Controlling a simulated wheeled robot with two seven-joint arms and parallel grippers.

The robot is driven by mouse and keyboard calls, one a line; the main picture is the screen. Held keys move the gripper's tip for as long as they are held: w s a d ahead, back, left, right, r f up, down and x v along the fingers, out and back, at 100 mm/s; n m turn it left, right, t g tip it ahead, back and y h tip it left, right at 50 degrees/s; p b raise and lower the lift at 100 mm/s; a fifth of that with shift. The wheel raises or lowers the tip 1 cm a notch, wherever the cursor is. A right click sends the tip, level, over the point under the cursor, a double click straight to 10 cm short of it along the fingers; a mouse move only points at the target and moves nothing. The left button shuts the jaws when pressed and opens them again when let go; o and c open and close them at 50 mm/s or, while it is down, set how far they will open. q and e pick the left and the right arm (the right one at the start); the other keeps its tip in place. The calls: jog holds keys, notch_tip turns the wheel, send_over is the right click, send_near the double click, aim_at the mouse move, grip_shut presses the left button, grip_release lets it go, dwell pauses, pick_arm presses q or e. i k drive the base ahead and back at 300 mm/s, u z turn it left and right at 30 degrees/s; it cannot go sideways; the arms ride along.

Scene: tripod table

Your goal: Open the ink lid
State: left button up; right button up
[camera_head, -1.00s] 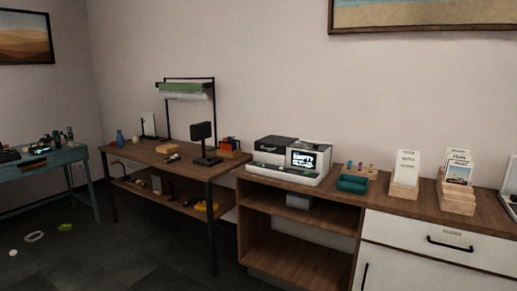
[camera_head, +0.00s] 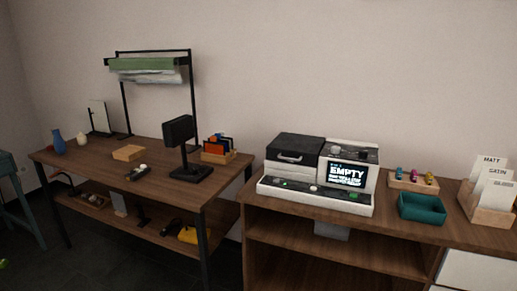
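A white and dark printer-like machine (camera_head: 318,200) stands on the wooden cabinet right of centre. Its left part has a dark lid (camera_head: 296,148) with a light handle on the front, and this lid looks shut. Its right part has a screen (camera_head: 347,175) that reads "EMPTY" with smaller text below. I cannot tell from the picture which part is the ink lid. Neither of my grippers is in view.
A teal tray (camera_head: 422,209) and a wooden holder with small coloured bottles (camera_head: 413,181) stand right of the machine. Wooden card stands (camera_head: 489,205) are farther right. A desk (camera_head: 90,165) with a black stand (camera_head: 183,150) is on the left.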

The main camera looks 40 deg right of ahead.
aim_at(302, 150)
jog(key=z, duration=0.6)
jog(key=i, duration=1.5)
jog(key=z, duration=0.75)
